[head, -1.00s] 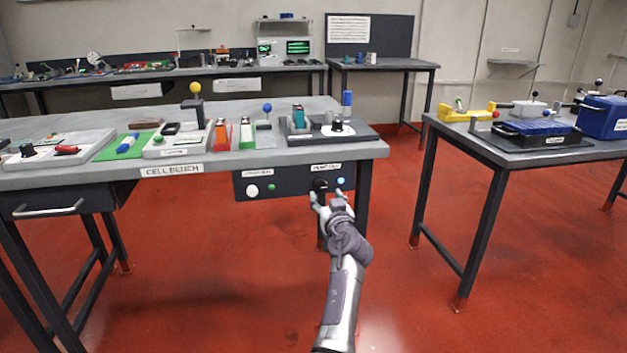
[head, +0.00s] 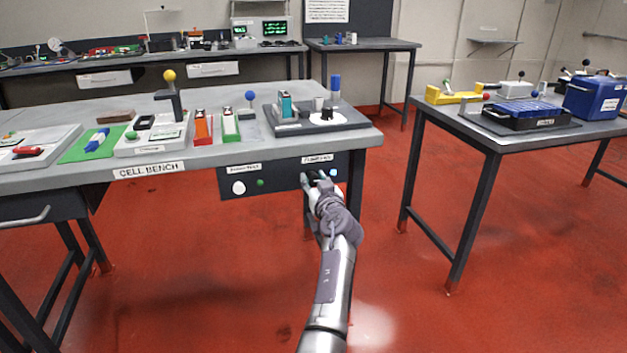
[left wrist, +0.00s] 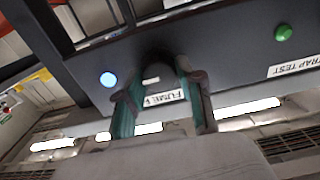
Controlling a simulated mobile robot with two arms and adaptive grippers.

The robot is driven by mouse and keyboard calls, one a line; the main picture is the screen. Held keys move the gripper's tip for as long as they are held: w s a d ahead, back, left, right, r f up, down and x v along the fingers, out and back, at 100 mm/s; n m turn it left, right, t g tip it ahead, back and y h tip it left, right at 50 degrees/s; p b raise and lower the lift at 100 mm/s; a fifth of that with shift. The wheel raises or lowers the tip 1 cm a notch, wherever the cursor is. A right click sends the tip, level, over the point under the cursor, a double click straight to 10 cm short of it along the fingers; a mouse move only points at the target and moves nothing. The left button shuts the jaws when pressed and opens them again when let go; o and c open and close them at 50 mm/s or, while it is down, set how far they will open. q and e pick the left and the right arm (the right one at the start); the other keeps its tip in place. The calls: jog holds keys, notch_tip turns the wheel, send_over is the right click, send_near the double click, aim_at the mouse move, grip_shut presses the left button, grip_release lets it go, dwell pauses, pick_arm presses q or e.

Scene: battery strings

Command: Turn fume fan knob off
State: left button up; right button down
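The fume fan knob (left wrist: 154,66) is dark and sits on the black front panel (left wrist: 225,52) under the bench top. In the left wrist view it is blurred, with its label (left wrist: 164,97) partly covered. My left gripper (head: 317,178) is at the panel; in the left wrist view its fingers (left wrist: 157,86) stand apart on either side of the knob. I cannot tell whether they touch it. In the head view the fingers hide most of the knob. A blue lit lamp (head: 333,173) is beside it, also in the left wrist view (left wrist: 108,79). My right gripper is not in view.
A white knob (head: 238,188) and a green button (head: 260,183) sit left on the same panel. The cell bench (head: 150,168) above carries several devices. A second table (head: 480,143) stands to the right, with open red floor between.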

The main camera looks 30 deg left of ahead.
pick_arm(q)
grip_shut()
jog(key=shift+m, duration=0.3)
jog(key=m, duration=0.3)
jog(key=shift+r, duration=0.1)
jog(key=m, duration=0.3)
jog(key=shift+w, duration=0.1)
jog(key=m+p, duration=0.2)
jog(key=m, duration=0.3)
jog(key=shift+d+m, duration=0.15)
jog(key=shift+m, duration=0.15)
jog(key=m+p, duration=0.3)
jog(key=m, duration=0.2)
jog(key=shift+w, duration=0.1)
jog(key=shift+f+m, duration=0.2)
jog(key=shift+m, duration=0.4)
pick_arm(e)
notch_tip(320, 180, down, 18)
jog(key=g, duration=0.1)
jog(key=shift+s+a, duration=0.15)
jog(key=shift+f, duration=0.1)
